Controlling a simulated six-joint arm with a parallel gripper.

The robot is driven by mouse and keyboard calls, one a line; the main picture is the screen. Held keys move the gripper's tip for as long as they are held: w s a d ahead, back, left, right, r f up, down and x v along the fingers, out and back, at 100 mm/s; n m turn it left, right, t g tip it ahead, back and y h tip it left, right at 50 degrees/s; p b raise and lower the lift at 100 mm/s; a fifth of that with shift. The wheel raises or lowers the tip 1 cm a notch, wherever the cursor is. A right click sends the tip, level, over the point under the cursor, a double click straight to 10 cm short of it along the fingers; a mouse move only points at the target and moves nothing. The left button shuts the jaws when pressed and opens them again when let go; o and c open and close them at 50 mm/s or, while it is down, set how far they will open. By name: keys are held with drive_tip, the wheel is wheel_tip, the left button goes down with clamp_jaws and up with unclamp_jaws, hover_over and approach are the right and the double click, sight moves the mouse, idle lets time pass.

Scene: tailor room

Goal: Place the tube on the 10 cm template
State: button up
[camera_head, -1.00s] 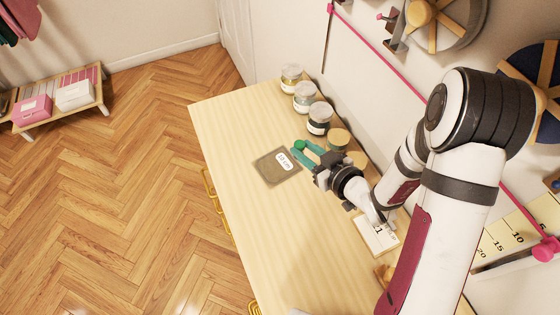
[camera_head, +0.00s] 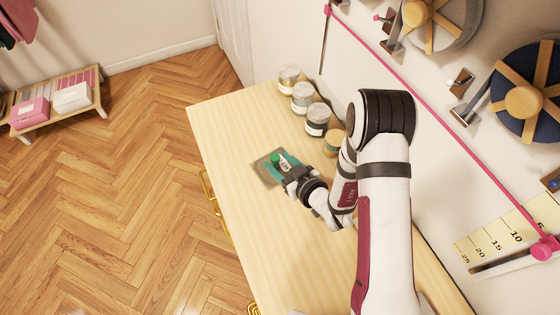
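My gripper (camera_head: 282,163) has teal fingers and is shut on a small green tube (camera_head: 279,158), of which mostly the round green top shows. The gripper and tube are over the 10 cm template (camera_head: 262,168), a dark grey-brown square lying flat on the wooden table. The fingers cover much of the template and part of its white label. I cannot tell whether the tube touches the template or hangs just above it.
Several lidded jars, the nearest a yellowish one (camera_head: 335,142) and a dark one (camera_head: 316,119), stand along the wall side of the table (camera_head: 225,125), right of and beyond the template. The table left of the template is clear. Spools (camera_head: 523,100) hang on the wall.

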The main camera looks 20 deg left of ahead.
drive_tip(key=shift+d+r, duration=0.1)
drive_tip(key=shift+r, duration=0.1)
drive_tip(key=v, duration=0.7)
drive_tip(key=shift+s+d, duration=0.1)
drive_tip(key=shift+s, duration=0.05)
